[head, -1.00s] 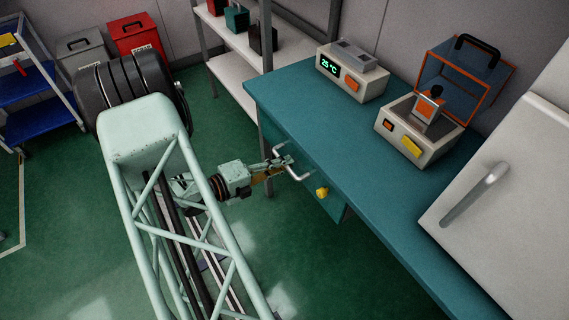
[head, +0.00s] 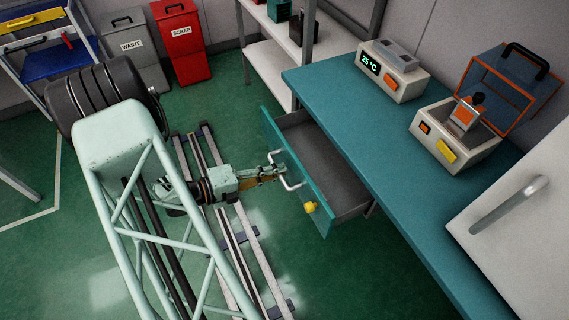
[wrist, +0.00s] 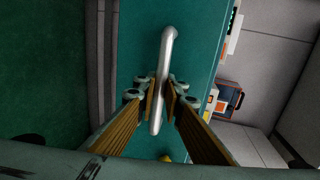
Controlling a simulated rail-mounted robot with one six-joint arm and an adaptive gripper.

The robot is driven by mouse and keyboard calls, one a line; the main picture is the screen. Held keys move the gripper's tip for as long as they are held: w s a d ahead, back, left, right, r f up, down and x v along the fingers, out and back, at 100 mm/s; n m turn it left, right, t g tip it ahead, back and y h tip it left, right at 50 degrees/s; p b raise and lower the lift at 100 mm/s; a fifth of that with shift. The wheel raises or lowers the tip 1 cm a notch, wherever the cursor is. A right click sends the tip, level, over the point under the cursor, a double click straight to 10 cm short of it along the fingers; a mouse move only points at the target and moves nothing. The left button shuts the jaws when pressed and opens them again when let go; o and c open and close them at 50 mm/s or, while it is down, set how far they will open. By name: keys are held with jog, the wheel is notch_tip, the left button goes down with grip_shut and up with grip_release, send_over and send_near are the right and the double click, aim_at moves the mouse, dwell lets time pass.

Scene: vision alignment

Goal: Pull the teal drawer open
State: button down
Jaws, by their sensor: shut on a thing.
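The teal drawer (head: 297,182) under the teal bench stands pulled out, with its grey inside (head: 318,155) showing and looking empty. A silver bar handle (head: 292,183) is on its front, with a yellow knob (head: 310,207) near the front's right end. My gripper (head: 277,172) is at the handle. In the wrist view, the fingers of my gripper (wrist: 161,99) are closed on both sides of the silver handle (wrist: 164,70), and the teal drawer front (wrist: 142,45) lies behind it.
The teal bench top (head: 380,150) carries a box with a 25 °C display (head: 394,70) and another device (head: 456,137) with an open clear orange-edged cover. A white cabinet door (head: 520,230) stands at the right. My rails cross open green floor (head: 350,270).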

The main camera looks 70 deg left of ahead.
jog(key=f+v, duration=0.3)
jog(key=v, duration=1)
jog(key=shift+s, duration=0.55)
jog(key=shift+r, duration=0.1)
jog(key=c, duration=2.7)
grip_release()
jog(key=shift+v, duration=6)
